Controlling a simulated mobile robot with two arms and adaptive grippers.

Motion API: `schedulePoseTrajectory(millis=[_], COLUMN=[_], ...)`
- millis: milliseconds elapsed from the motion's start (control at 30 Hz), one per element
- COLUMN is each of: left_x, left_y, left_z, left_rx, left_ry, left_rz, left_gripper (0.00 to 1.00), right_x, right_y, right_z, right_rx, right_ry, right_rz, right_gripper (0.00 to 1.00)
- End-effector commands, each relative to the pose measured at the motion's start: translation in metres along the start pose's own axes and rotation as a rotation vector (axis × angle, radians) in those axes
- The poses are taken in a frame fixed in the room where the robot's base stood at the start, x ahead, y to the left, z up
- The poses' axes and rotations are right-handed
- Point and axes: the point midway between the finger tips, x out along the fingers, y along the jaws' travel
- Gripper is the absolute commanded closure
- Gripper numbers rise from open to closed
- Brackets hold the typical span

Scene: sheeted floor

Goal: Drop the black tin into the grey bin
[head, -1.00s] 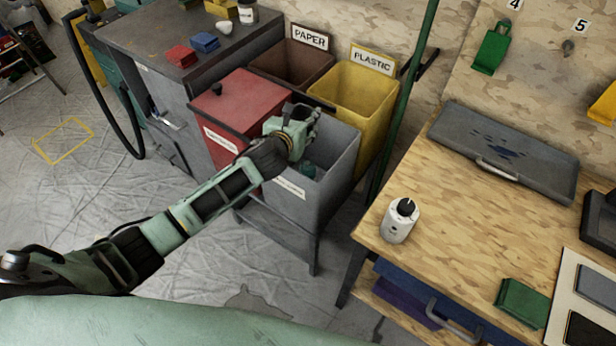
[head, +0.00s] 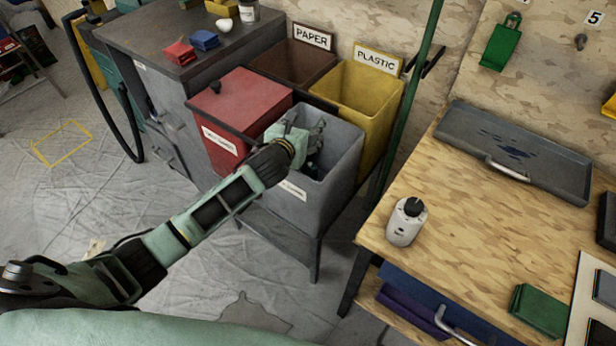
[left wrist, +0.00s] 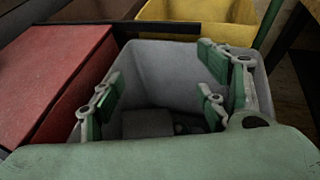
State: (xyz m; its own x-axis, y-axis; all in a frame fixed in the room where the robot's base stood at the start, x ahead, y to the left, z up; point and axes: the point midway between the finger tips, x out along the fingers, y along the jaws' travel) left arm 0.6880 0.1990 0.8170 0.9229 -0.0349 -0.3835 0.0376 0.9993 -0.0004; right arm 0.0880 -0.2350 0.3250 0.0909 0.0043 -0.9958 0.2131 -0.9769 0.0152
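The grey bin (head: 338,203) stands open-topped at the front right of the bin group in the head view. Its inside walls fill the middle of the left wrist view (left wrist: 165,68). My left gripper (head: 316,150) is over the bin mouth, reaching into it. In the left wrist view its green-padded fingers (left wrist: 160,88) are spread wide with nothing between them. Small dark shapes (left wrist: 186,127) lie low in the bin, partly hidden by my gripper; I cannot tell whether one is the black tin. My right gripper is not in view.
A red lidded bin (head: 240,105) adjoins on the left, with a brown paper bin (head: 300,65) and a yellow plastic bin (head: 378,95) behind. A green pole (head: 412,100) rises on the right beside the wooden workbench (head: 465,235), which holds a white bottle (head: 405,225).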

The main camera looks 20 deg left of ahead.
Motion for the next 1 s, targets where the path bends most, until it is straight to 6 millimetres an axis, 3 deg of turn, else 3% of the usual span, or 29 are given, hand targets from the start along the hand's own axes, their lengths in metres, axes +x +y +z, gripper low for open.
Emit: schedulePoseTrajectory(millis=[467,1000], left_x=[-0.009,-0.105], left_y=[0.001,0.000], left_z=[0.000,-0.001], left_rx=[0.002,0.002], left_ry=[0.000,0.001], left_rz=[0.000,-0.001], left_gripper=[0.27,0.27], right_x=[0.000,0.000], right_y=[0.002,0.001], right_z=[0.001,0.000], right_rx=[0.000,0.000], right_ry=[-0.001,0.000], right_rz=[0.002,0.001], right_gripper=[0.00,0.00])
